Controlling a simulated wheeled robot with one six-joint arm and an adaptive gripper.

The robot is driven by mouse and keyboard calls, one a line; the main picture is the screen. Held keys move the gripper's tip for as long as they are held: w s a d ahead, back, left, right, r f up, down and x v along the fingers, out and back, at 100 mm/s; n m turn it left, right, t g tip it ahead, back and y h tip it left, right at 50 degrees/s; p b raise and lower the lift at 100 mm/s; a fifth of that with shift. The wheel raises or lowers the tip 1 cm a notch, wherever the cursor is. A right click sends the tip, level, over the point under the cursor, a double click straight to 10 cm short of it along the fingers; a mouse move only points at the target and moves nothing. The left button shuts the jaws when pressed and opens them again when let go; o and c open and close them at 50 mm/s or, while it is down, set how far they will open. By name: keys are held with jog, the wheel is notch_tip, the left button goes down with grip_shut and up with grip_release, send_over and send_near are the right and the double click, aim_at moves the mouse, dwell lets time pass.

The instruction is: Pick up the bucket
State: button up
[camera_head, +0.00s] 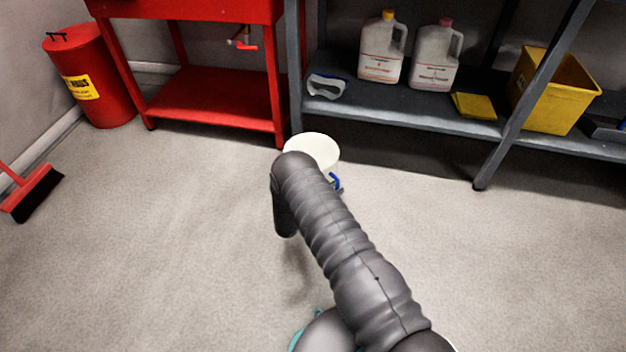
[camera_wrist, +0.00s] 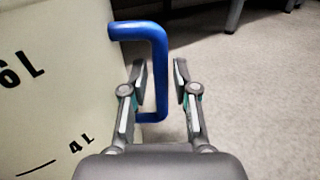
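The bucket (camera_head: 316,148) is off-white and stands on the floor by the red bench's front leg, partly hidden behind my arm in the head view. In the wrist view its pale wall (camera_wrist: 50,70) with "6L" and "4L" marks fills the left side. Its blue handle (camera_wrist: 159,65) sticks out from the wall, and it also shows in the head view (camera_head: 335,181). My gripper (camera_wrist: 161,80) is open, with the upright bar of the handle between its fingertips.
A red bench (camera_head: 205,92) and a grey shelf (camera_head: 420,112) stand behind the bucket. The shelf holds two jugs, a yellow cloth and a yellow bin (camera_head: 552,95). A red bin (camera_head: 95,80) and a broom (camera_head: 32,190) are at left. The front floor is clear.

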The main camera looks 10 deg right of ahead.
jog(key=shift+x, duration=0.85)
grip_shut()
